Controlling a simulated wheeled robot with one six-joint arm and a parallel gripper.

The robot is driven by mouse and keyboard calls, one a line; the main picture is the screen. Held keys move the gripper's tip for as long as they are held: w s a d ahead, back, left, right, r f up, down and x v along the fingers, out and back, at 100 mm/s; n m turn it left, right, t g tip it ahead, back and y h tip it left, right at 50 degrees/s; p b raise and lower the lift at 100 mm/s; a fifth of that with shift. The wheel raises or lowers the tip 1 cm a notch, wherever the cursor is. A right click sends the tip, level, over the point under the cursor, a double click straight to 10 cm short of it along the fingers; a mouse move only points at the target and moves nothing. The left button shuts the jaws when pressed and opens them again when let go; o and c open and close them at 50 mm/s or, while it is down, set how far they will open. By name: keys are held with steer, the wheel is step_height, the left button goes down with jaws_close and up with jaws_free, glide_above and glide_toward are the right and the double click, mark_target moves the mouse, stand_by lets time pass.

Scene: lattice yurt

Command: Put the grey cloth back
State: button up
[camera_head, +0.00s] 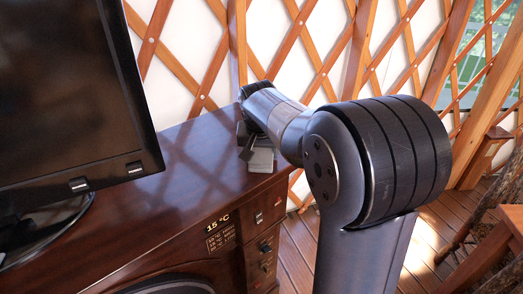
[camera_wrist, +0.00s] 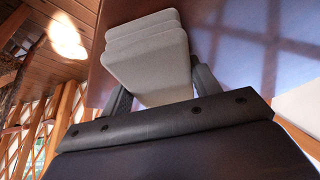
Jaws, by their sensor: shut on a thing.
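The grey cloth (camera_wrist: 148,60) is a folded, layered pad. It sits between the two fingers of my gripper (camera_wrist: 162,90) in the wrist view, and the gripper is shut on it. In the head view the grey cloth (camera_head: 261,160) shows at the right end of the dark wooden cabinet top (camera_head: 190,165), close to its edge. My gripper (camera_head: 247,152) reaches down there, partly hidden by my own wrist. I cannot tell whether the cloth touches the cabinet top.
A black monitor (camera_head: 70,90) stands on the left of the cabinet. The lattice wall (camera_head: 290,50) is close behind. A wooden table or stool (camera_head: 505,225) stands at the far right.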

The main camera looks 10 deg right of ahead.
steer(key=o, duration=0.9)
steer(key=shift+o, duration=0.2)
steer(key=shift+r, duration=0.1)
steer(key=v, duration=1.2)
